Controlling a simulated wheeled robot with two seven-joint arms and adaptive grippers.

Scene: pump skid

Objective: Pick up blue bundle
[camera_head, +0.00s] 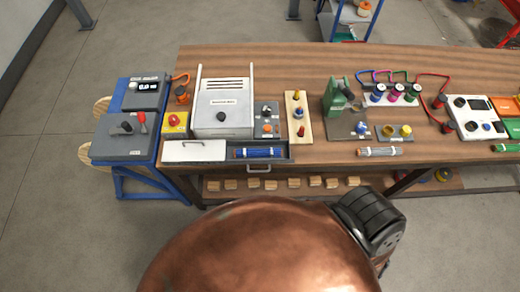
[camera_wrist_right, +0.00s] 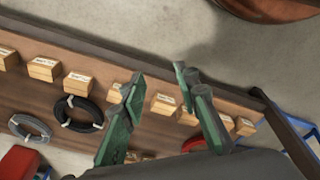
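The blue bundle (camera_head: 258,153) lies lengthwise in a shallow open grey drawer (camera_head: 279,162) at the front edge of the workbench, with pale bands near its ends. In the right wrist view my right gripper (camera_wrist_right: 159,74) is open and empty, its two green-grey fingers apart above the lower shelf. The blue bundle does not show in that view. The right gripper's fingers do not show in the head view, where a large copper-coloured shape covers the bottom middle. My left gripper is in neither view.
Small labelled wooden blocks (camera_wrist_right: 79,84) and a black coil (camera_wrist_right: 79,114) lie on the lower shelf. A white box (camera_head: 223,101) stands behind the drawer; a white lidded tray (camera_head: 194,151) is left of it. A grey bundle (camera_head: 379,151) lies to the right.

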